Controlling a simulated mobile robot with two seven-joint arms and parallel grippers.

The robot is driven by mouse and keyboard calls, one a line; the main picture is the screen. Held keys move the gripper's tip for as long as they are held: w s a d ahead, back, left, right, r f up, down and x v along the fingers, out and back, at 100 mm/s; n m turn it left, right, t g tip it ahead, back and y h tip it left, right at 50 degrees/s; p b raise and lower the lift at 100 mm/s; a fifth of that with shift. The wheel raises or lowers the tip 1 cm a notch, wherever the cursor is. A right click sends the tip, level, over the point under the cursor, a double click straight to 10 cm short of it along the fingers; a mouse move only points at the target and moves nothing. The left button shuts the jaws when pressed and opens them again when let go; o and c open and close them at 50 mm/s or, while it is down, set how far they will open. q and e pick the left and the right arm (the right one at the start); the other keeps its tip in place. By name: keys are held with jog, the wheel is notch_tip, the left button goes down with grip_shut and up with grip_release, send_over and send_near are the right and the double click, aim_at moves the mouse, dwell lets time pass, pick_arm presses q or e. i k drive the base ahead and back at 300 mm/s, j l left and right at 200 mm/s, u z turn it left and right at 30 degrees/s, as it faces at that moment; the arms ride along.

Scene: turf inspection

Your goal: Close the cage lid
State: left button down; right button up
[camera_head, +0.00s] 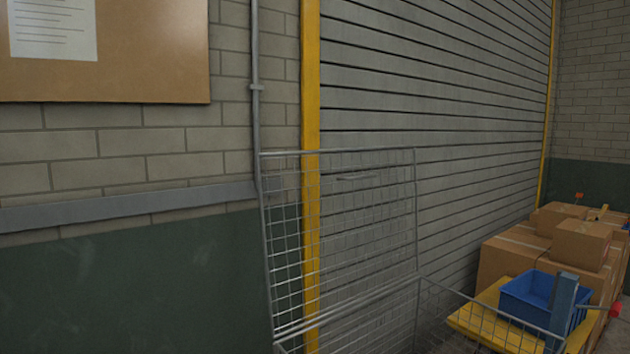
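The cage lid (340,232) is a silver wire-mesh panel that stands upright, raised open, in the middle of the head view. Its lower edge meets the back rim of the wire cage (478,318), which runs out of the picture at the bottom. Only the upper part of the cage shows. Neither of my grippers is in view, so nothing is seen touching the lid.
Behind the lid are a grey roller shutter (440,90) and a yellow post (310,60). At the right, cardboard boxes (510,262) are stacked, with a blue bin (530,298) in front of them. A cork board (150,50) hangs at upper left.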

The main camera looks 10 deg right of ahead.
aim_at(371, 175)
jog(key=i+j+z, duration=0.1)
jog(key=z, duration=0.3)
jog(key=i+j+z, duration=0.1)
jog(key=z, duration=0.3)
jog(key=j+z, duration=0.4)
jog(key=i+j+z, duration=0.15)
jog(key=j+z, duration=0.2)
jog(key=i+j+z, duration=0.15)
jog(key=j+z, duration=0.5)
jog(key=i, duration=0.05)
